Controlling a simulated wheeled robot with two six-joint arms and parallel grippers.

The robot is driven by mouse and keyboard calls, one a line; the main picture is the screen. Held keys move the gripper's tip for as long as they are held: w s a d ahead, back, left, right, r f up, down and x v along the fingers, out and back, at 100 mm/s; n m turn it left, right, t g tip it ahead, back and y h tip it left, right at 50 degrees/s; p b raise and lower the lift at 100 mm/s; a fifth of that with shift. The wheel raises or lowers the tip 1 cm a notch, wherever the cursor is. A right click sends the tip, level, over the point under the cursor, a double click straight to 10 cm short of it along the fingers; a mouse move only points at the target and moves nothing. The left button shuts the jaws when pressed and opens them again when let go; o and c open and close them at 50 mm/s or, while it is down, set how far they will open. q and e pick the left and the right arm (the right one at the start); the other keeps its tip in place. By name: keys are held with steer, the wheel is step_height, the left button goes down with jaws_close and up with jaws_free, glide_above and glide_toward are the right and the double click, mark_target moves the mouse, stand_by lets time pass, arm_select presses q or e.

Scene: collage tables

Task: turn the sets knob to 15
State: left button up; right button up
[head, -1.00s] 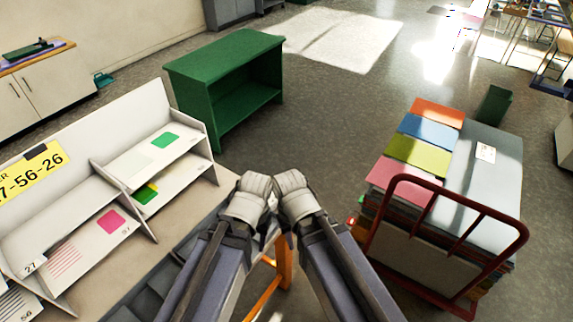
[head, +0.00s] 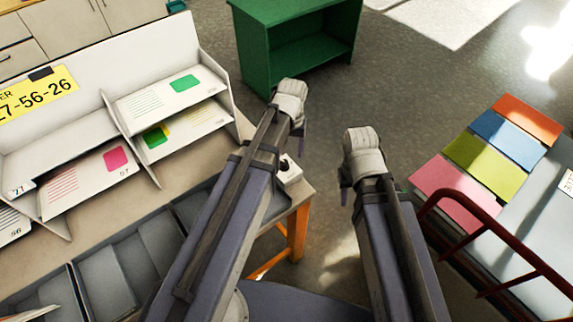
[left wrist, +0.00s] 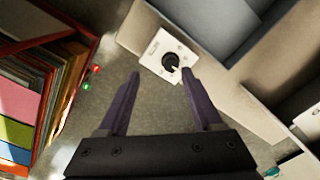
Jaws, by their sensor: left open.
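A white box (head: 288,172) sits at the right corner of the table, partly hidden by my left arm in the head view. In the left wrist view the same white box (left wrist: 157,45) carries a round black knob (left wrist: 171,62) with a light mark. Its numbers are too small to read. My left gripper (left wrist: 160,84) is open and empty, with the knob beyond its fingertips, nearer the right finger. In the head view my left gripper (head: 298,120) is above and beyond the box. My right gripper (head: 345,185) hangs over the floor to the right, its fingers mostly hidden.
The table (head: 304,188) has orange legs and holds grey trays (head: 110,280) and a white sorting shelf (head: 130,45) with cards. A green cabinet (head: 300,45) stands behind. A red-railed cart (head: 470,232) with coloured stacks is at the right. Floor between is clear.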

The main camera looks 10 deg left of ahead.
mark_target(284, 162)
arm_select(q)
steer(key=shift+w+a+f+n, duration=0.2)
steer(key=shift+w+a+f, duration=0.05)
steer(key=shift+w+a, duration=0.35)
steer(key=shift+w+a+f+n, duration=0.2)
steer(key=shift+w+a+f, duration=0.05)
steer(key=shift+w+a, duration=0.25)
step_height(284, 162, down, 8)
steer(key=b, duration=0.8)
steer(key=shift+s, duration=0.15)
steer(key=shift+r, duration=0.1)
arm_select(e)
step_height(284, 162, down, 9)
arm_select(q)
steer(key=shift+c, duration=0.4)
arm_select(e)
steer(key=shift+s+r, duration=0.1)
arm_select(q)
jaws_close()
